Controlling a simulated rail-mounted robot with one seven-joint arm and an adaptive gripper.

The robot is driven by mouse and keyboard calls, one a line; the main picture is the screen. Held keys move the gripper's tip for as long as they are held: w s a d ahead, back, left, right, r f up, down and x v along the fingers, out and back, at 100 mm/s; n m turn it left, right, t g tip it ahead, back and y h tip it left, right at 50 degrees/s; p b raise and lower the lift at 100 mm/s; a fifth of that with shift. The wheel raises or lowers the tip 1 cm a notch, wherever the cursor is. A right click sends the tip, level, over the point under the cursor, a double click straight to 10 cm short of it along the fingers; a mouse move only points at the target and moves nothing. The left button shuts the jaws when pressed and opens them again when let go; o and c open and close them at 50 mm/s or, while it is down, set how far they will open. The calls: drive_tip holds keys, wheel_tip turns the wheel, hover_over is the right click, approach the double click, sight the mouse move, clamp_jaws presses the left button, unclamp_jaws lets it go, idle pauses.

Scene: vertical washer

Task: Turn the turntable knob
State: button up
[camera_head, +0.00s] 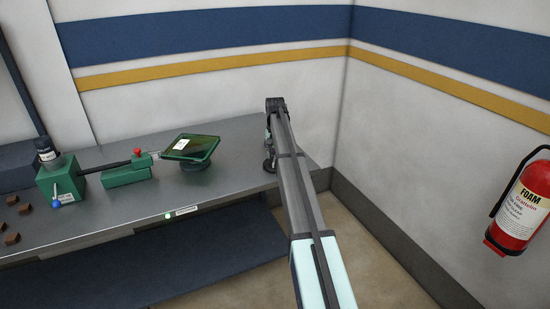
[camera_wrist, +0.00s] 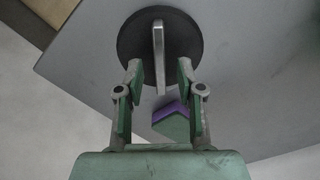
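In the wrist view, the turntable knob is a dark round disc (camera_wrist: 184,36) with a pale metal bar handle (camera_wrist: 158,45) across it. My gripper (camera_wrist: 160,72) is open, with one green-padded finger on each side of the bar's near end. The bar appears between the fingers with a gap on both sides; I cannot tell how far apart they are in depth. In the head view, my arm reaches the bench's right end, and a dark round part (camera_head: 269,166) shows beside my gripper. My arm hides much of that area.
A green square plate (camera_head: 192,147) sits on a dark round base on the grey bench (camera_head: 235,150). A green device (camera_head: 62,180) with a blue-tipped lever stands left, near several brown blocks (camera_head: 12,239). A purple-and-green piece (camera_wrist: 172,122) shows below the bar. A wall stands behind.

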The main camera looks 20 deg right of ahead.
sight(275, 158)
wheel_tip(275, 158, up, 10)
idle(0.4)
drive_tip(key=shift+r, duration=0.1)
idle(0.7)
